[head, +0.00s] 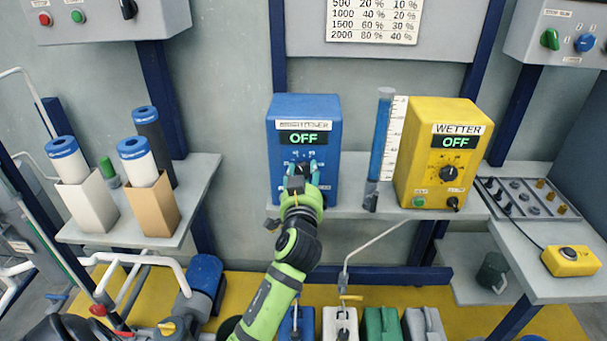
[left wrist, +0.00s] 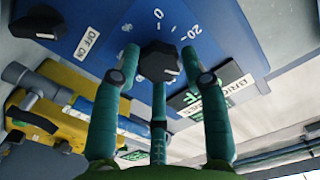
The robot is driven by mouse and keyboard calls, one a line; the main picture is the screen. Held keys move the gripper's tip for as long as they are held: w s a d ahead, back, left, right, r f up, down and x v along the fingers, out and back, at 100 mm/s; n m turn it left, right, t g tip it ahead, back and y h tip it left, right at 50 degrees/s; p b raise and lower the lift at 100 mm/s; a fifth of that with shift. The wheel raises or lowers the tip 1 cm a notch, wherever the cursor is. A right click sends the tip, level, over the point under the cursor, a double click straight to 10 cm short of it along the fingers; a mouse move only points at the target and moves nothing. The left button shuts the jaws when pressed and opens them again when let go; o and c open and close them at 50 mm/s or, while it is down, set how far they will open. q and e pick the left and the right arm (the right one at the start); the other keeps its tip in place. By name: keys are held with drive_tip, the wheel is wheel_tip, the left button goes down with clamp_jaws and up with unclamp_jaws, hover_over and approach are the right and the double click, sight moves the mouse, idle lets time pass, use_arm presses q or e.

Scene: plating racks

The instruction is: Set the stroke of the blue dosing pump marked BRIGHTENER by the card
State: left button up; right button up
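The blue dosing pump (head: 331,130) stands on the shelf; its label looks like BRIGHTENER and its display (head: 303,138) reads OFF. My left gripper (head: 302,172) is in front of its dial and hides most of it. In the left wrist view the open fingers (left wrist: 159,57) stand on either side of the black stroke knob (left wrist: 159,61), close to it; contact is unclear. Scale marks 0 and 20 show beyond the knob. An OFF/ON switch (left wrist: 36,20) is at upper left. The card (head: 373,20) lists 500 to 2000 with two percent columns; its header is cut off. My right gripper is out of view.
A yellow pump marked WETTER (head: 408,150), also OFF, stands to the right, with a clear measuring tube (head: 383,135) between. Filter cartridges (head: 62,150) stand on the left shelf. Several canisters (head: 381,322) stand below. A yellow button box (head: 571,261) lies at right.

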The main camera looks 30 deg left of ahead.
use_arm(q)
drive_tip(key=shift+o, duration=1.1)
drive_tip(key=shift+r, duration=0.4)
drive_tip(key=shift+s+d+f, duration=0.1)
drive_tip(key=shift+s+f, duration=0.05)
drive_tip(key=shift+f, duration=0.1)
drive_tip(key=v, duration=1.1)
drive_tip(key=shift+s, duration=0.35)
drive_tip(key=shift+r, duration=0.1)
